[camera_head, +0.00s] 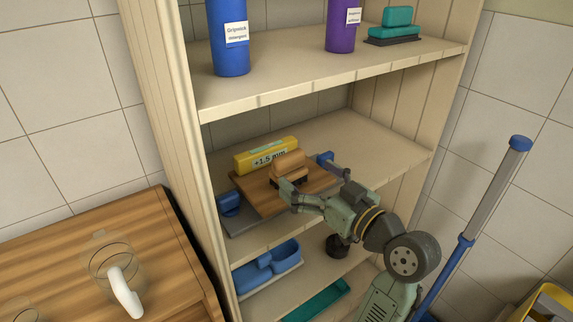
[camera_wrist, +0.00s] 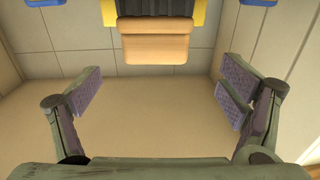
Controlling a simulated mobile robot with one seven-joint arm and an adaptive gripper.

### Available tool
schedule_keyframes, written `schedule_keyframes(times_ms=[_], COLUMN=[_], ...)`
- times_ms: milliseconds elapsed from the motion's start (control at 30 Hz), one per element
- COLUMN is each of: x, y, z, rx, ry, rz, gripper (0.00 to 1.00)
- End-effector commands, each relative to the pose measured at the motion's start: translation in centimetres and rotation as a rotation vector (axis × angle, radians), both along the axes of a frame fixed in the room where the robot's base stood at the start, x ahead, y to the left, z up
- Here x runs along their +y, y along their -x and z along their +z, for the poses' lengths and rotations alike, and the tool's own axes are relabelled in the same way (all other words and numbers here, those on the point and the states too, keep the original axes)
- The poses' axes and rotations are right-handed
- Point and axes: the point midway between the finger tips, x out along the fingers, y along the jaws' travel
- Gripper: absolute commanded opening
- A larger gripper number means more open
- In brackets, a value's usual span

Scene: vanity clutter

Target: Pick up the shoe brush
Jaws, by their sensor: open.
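The shoe brush looks like the tan wooden block (camera_head: 290,164) with a dark underside, on the middle shelf. In the wrist view the tan block (camera_wrist: 153,48) is at the top centre, with dark ridges above it. My gripper (camera_head: 312,178) reaches in from the right front, its fingers spread near the block. In the wrist view my gripper (camera_wrist: 158,88) is open and empty, with the block beyond its fingertips and roughly centred between them. The near finger hides part of the block's lower side in the head view.
A wooden board (camera_head: 250,198) with blue end pieces lies under the block. A yellow box (camera_head: 262,154) stands behind. Shelf boards (camera_head: 340,75) lie above and below. The upper shelf holds blue (camera_head: 228,55) and purple (camera_head: 340,28) bottles and a teal brush-like item (camera_head: 393,24).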

Motion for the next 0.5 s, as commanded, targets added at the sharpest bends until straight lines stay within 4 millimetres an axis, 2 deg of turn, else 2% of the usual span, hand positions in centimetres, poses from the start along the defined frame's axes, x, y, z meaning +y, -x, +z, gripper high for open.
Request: schedule_keyframes(times_ms=[100,267,500], x=[1.0,1.6,3.5], y=[-1.3,-2.1,-5.1], z=[0.1,0.3,0.7], rx=[0.003,0.001,0.002], ry=[-0.002,-0.002,-0.001], rz=[0.001,0.001,0.002], gripper=[0.90,0.90,0.90])
